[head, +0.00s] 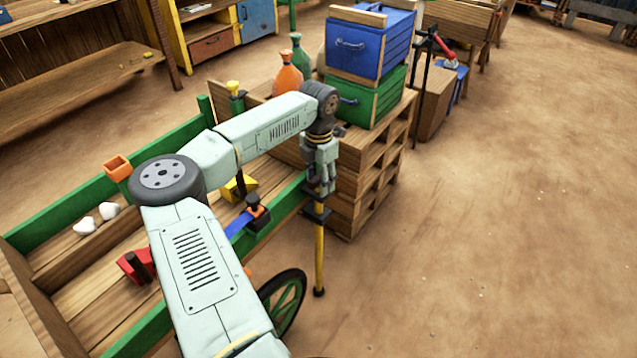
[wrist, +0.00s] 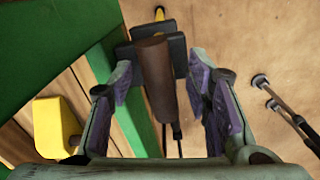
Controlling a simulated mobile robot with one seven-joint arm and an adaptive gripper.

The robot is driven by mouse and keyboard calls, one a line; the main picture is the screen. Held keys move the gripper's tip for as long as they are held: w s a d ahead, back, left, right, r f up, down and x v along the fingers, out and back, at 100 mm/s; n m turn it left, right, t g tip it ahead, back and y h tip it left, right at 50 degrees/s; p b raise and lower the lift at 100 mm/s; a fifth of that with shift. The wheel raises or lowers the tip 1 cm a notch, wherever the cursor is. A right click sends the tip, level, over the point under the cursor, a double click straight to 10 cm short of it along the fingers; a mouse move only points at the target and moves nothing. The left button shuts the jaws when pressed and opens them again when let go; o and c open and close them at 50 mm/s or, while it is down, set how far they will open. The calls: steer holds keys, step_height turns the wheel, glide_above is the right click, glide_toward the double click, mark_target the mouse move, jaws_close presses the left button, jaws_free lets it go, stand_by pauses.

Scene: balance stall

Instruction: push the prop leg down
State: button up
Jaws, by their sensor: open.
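The prop leg (head: 319,262) is a yellow upright pole with a black foot, standing beside the green-sided cart (head: 150,318). I cannot tell whether its foot touches the ground. A black bracket (head: 316,213) sits around its upper part. My gripper (head: 324,182) is over the top of the leg and points down. In the wrist view, a brown cylindrical handle (wrist: 153,75) with black plates behind it lies between the open fingers of my gripper (wrist: 163,88). Gaps show on both sides of the handle. A bit of yellow (wrist: 160,13) shows beyond the plates.
The cart's green rail (wrist: 60,50) is close on the left, with a yellow block (wrist: 55,127) beside it. A pallet stack (head: 375,170) with green (head: 375,98) and blue (head: 368,45) crates stands just behind my gripper. The dirt floor at right is open.

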step_height(320, 180, up, 10)
steer(key=shift+r, duration=0.2)
steer(key=shift+s+f, duration=0.1)
stand_by(0.4)
